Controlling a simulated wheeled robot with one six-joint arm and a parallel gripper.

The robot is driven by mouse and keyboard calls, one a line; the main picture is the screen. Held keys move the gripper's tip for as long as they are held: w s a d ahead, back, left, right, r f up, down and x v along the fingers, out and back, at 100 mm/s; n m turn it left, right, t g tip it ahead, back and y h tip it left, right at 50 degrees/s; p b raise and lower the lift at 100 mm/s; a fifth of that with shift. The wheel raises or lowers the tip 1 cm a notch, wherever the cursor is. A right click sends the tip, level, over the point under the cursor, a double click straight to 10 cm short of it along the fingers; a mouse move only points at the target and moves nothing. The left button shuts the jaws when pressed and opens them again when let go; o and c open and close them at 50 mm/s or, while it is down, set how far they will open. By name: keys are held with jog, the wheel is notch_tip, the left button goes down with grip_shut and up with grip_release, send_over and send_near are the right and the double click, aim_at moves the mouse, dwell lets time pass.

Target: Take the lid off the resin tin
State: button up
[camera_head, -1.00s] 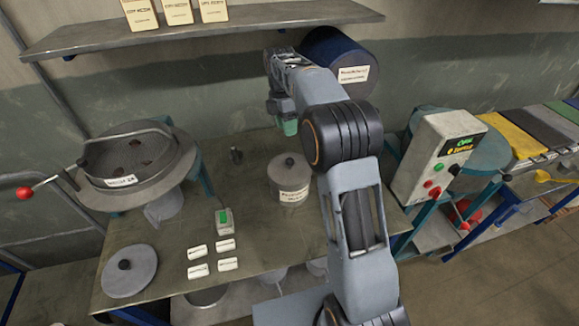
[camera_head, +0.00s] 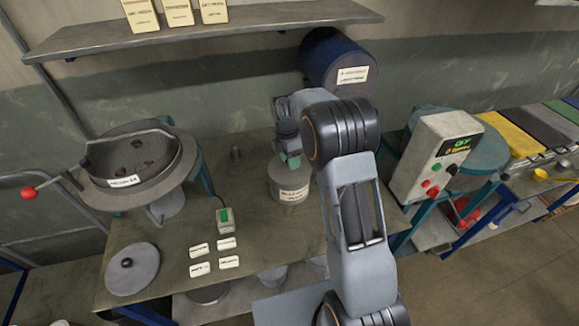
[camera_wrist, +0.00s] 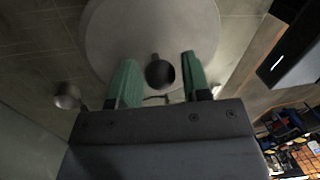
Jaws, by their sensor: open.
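The resin tin (camera_head: 289,192) is a grey can with a white label, standing on the workbench in the head view. Its round grey lid (camera_wrist: 150,30) fills the top of the wrist view, with a dark ball knob (camera_wrist: 160,73) at the middle. My gripper (camera_wrist: 157,72) has green fingers and is open, with one finger on each side of the knob and gaps between. In the head view my gripper (camera_head: 291,160) is right over the tin and hides the knob and part of the lid.
A separate grey lid (camera_head: 132,269) lies at the bench's front left. Several white labels (camera_head: 214,256) and a small green-buttoned box (camera_head: 225,220) lie left of the tin.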

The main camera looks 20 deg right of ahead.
jog(key=shift+f, duration=0.35)
jog(key=c, duration=0.7)
jog(key=shift+r, duration=0.15)
